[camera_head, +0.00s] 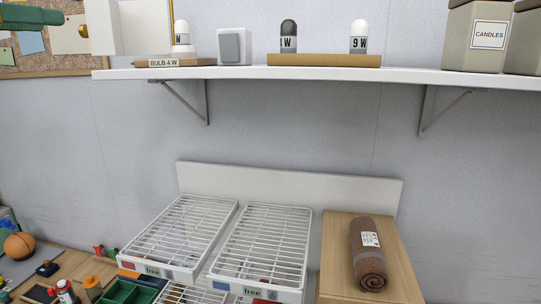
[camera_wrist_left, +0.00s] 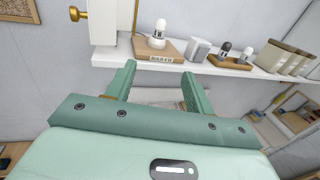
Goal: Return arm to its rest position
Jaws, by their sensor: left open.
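My left gripper (camera_head: 60,17) shows at the top left corner of the head view, green, in front of the wall and pinboard and left of the white cabinet piece. In the left wrist view my left gripper (camera_wrist_left: 158,70) has its two green fingers spread wide apart, with nothing between them. Its fingers point toward the wall shelf, which lies beyond the fingertips. My right arm and gripper are not in view.
The white wall shelf (camera_head: 240,73) holds a bulb on a wooden block (camera_head: 176,62), a white switch (camera_head: 235,46), two bulbs on a board (camera_head: 325,60) and canisters (camera_head: 478,38). Below are wire racks (camera_head: 262,245) and a rolled brown towel (camera_head: 368,255). A gold knob (camera_wrist_left: 78,14) is close by.

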